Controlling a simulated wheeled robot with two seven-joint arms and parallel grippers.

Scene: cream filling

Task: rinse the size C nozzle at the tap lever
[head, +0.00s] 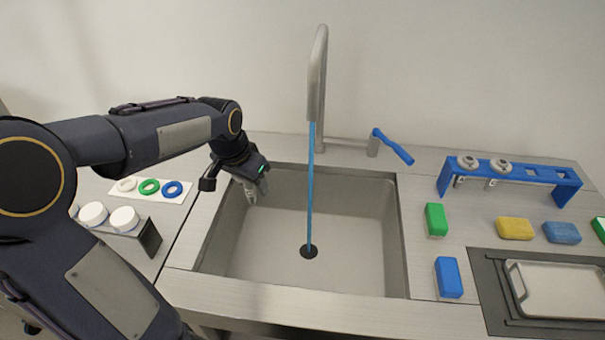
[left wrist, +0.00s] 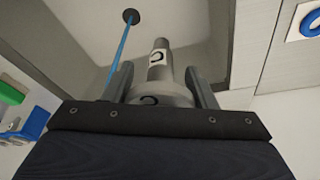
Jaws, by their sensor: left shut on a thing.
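My left gripper (head: 254,190) is over the left part of the sink (head: 398,235), left of the water. In the left wrist view, its two fingers (left wrist: 165,88) are shut on a grey nozzle (left wrist: 159,62) marked with a C. The nozzle's narrow end points away from the gripper. The tap (head: 318,75) stands behind the sink. A blue stream of water (head: 310,190) runs from it to the dark drain (head: 309,252); it also shows in the left wrist view (left wrist: 117,52), apart from the nozzle. The blue tap lever (head: 393,147) is right of the tap. My right gripper is out of view.
A blue rack (head: 510,172) at right holds two grey nozzles and has empty places. Green (head: 436,219), blue (head: 448,277) and yellow (head: 514,228) blocks lie on the counter near a metal tray (head: 560,290). Coloured rings lie on a white card (head: 164,198) at left.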

